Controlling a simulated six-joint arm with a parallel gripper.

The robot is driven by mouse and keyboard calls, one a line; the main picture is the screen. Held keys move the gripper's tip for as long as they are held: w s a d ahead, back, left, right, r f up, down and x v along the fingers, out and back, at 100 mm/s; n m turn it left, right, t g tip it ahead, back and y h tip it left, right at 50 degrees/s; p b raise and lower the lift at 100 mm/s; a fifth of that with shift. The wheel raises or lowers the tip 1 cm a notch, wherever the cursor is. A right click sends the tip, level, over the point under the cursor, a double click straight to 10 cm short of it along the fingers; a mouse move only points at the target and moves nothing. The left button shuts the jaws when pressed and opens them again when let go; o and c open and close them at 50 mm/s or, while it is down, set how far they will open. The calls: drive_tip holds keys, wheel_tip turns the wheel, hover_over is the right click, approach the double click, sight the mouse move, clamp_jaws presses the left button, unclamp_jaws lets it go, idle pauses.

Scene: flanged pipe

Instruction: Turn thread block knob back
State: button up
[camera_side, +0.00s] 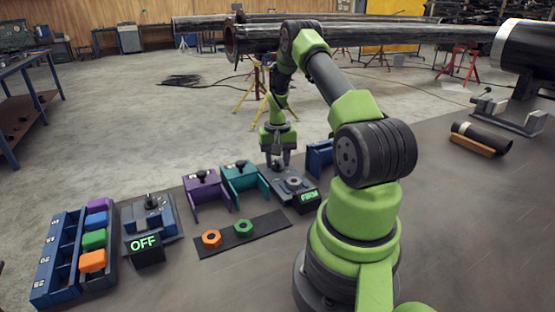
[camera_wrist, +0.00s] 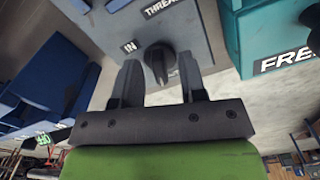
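The thread block (camera_side: 286,188) is a grey block on the bench, next to the teal stand. In the wrist view the thread block (camera_wrist: 195,25) bears the labels "THREAD" and "IN". Its dark knob (camera_wrist: 159,58) has a pointed grip. My gripper (camera_wrist: 160,70) is open, with one finger on each side of the knob and visible gaps between. In the side view my gripper (camera_side: 278,160) points down at the back of the block, and the knob is hidden there. A small display (camera_side: 308,196) with green text, seemingly "FIRM", stands at the block's front.
A teal stand (camera_side: 243,182) and a purple stand (camera_side: 205,194) are left of the block; a blue stand (camera_side: 320,158) is behind it. A dark mat (camera_side: 225,240) holds an orange nut (camera_side: 211,239) and a green nut (camera_side: 243,228). Another grey unit (camera_side: 150,217) has an "OFF" display (camera_side: 144,245).

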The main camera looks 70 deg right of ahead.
sight(277, 161)
clamp_jaws()
drive_tip(key=shift+n, duration=1.9)
unclamp_jaws()
wheel_tip(277, 161, up, 9)
drive_tip(key=shift+r, duration=0.5)
